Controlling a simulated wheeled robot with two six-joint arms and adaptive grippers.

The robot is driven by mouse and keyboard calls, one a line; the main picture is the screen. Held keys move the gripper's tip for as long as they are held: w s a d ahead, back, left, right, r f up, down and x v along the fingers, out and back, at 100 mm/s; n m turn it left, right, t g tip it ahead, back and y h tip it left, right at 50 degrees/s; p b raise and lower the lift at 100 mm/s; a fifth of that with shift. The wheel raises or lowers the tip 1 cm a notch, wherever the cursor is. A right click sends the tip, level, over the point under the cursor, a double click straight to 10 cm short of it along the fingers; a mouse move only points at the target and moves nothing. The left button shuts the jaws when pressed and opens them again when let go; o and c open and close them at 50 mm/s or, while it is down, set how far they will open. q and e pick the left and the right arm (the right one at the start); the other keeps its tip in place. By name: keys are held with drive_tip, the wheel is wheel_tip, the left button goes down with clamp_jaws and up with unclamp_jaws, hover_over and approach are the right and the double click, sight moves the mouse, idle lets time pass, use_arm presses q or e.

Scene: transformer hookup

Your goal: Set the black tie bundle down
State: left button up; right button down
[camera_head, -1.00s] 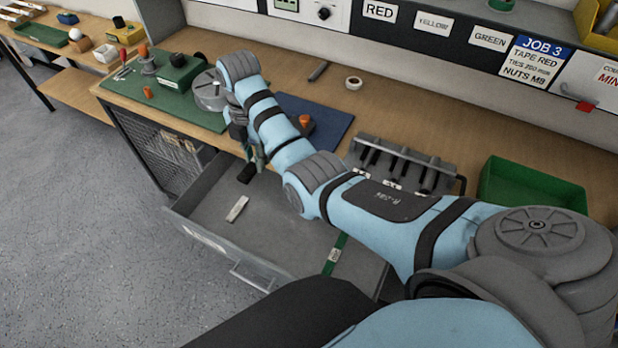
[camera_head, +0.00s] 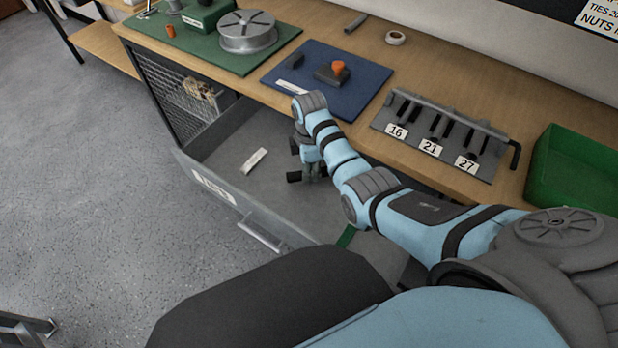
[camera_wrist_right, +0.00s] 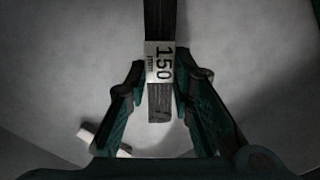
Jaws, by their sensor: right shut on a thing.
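The black tie bundle (camera_wrist_right: 160,104), with a white label reading 150, lies between the fingers of my right gripper (camera_wrist_right: 160,80) in the right wrist view. My right gripper is shut on it. In the head view my right gripper (camera_head: 310,172) is inside the open drawer, and a dark end of the bundle (camera_head: 294,177) sticks out to its left. Grey drawer floor fills the wrist view behind the bundle. I cannot tell whether the bundle touches the floor. My left gripper is not in view.
The open drawer (camera_head: 222,191) holds a white-labelled piece (camera_head: 254,161) left of the gripper and a green strip (camera_head: 346,236) nearer me. The bench edge runs behind, with a blue mat (camera_head: 354,105), slotted rack (camera_head: 432,136) and green bin (camera_head: 575,170). Drawer floor between is bare.

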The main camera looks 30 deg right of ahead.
wheel_tip(320, 180, down, 2)
drive_tip(key=shift+f+b, duration=0.25)
drive_tip(key=shift+b, duration=0.05)
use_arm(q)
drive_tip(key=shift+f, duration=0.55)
use_arm(e)
drive_tip(key=shift+w+r, duration=0.1)
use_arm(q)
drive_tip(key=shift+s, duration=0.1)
use_arm(e)
drive_tip(key=c, duration=1.4)
unclamp_jaws()
use_arm(q)
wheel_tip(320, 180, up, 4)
drive_tip(key=p, duration=0.4)
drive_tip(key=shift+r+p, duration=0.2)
drive_tip(key=shift+p, duration=0.1)
use_arm(e)
wheel_tip(320, 180, up, 12)
